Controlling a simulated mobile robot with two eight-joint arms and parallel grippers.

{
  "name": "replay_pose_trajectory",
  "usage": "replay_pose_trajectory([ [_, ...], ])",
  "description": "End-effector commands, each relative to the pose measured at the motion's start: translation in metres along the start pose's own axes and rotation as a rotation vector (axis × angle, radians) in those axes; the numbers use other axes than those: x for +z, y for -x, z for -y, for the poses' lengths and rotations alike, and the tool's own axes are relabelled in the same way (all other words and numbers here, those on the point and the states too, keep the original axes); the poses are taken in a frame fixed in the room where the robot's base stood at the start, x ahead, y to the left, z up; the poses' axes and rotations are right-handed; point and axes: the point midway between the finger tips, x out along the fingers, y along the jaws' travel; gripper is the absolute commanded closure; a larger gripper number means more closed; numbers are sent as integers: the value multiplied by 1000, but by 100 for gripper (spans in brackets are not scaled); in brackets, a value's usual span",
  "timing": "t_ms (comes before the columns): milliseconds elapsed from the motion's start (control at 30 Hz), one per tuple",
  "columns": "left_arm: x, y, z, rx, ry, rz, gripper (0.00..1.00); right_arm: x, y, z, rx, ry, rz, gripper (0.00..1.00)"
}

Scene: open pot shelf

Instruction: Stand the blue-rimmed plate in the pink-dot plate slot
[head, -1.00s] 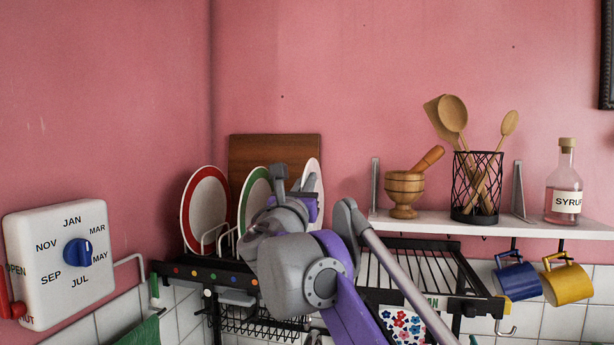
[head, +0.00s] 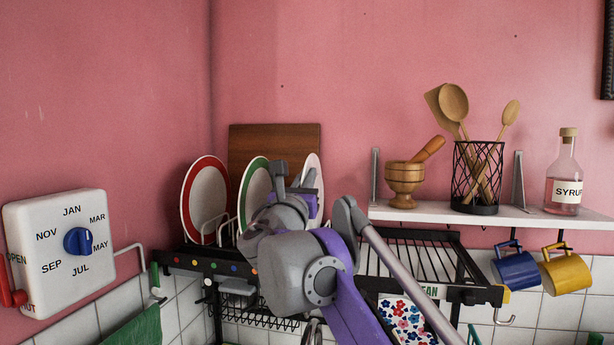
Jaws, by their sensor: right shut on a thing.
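A white plate (head: 313,167), seen at a steep angle, stands upright behind my right gripper (head: 306,186). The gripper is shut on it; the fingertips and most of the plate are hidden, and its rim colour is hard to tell. The black plate rack (head: 200,262) has a row of coloured dots along its front bar. I cannot make out a pink dot; my right arm covers the bar's right part. A red-rimmed plate (head: 205,199) and a green-rimmed plate (head: 254,185) stand in slots to the left. My left gripper is not in view.
A wooden board (head: 274,145) leans behind the plates. To the right, a white shelf (head: 480,216) bears a mortar (head: 405,184), a utensil basket (head: 478,178) and a syrup bottle (head: 565,175). Mugs hang below it. A white dial box (head: 62,252) is on the left wall.

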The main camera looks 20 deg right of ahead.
Motion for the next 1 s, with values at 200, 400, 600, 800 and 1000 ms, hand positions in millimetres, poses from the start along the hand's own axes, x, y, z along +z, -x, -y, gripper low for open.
replay_pose_trajectory([
  [200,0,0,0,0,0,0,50,-2,1,0,0,1,1,100],
  [400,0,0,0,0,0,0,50,-2,1,0,0,1,1,91],
  [600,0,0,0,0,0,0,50,-2,1,0,0,0,1,60],
  [800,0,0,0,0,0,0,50,-3,0,0,0,-1,-1,60],
  [1000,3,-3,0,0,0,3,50,-4,12,-1,3,-1,-1,60],
])
